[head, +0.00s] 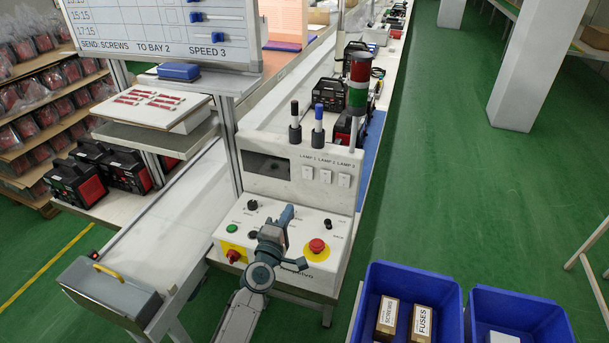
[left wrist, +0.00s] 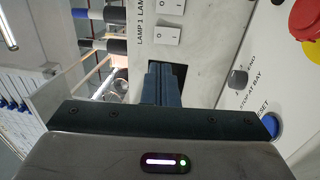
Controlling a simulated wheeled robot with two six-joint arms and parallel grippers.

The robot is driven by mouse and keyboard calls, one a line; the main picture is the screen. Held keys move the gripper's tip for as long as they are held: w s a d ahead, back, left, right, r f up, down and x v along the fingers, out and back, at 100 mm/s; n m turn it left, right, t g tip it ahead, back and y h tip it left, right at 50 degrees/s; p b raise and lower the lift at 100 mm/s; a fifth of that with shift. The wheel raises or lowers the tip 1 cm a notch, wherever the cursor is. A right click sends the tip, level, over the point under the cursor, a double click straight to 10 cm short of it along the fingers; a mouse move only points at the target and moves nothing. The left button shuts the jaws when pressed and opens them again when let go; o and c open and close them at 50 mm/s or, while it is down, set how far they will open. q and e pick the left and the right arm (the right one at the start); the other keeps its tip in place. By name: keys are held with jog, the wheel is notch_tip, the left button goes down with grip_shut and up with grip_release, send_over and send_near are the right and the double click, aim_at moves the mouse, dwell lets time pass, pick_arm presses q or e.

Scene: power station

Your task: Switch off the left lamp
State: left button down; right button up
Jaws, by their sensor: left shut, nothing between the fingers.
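A white control box (head: 264,187) has a row of three white rocker switches on its upright face, labelled LAMP 1, LAMP 2 and LAMP 3. The LAMP 1 switch (head: 307,172) is leftmost; it also shows in the left wrist view (left wrist: 168,33). The LAMP 2 switch (head: 325,176) and LAMP 3 switch (head: 343,180) are to its right. My left gripper (head: 289,210) is shut and empty, over the sloped panel, below the switches. In the left wrist view its fingers (left wrist: 165,83) point towards the upright face, beside the LAMP 1 switch. My right gripper is not in view.
The sloped panel carries a red stop button (head: 317,245), a green button (head: 232,228) and knobs. Two upright posts and a red, white and green signal tower (head: 359,82) stand by the box. Blue crates (head: 450,288) are at the lower right.

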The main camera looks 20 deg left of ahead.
aim_at(308, 170)
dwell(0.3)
pick_arm(q)
jog(key=w, duration=0.4)
jog(key=w+r+b, duration=0.1)
jog(key=w, duration=0.9)
jog(key=shift+d+r, duration=0.25)
jog(key=shift+r, duration=0.1)
jog(key=shift+s, duration=0.1)
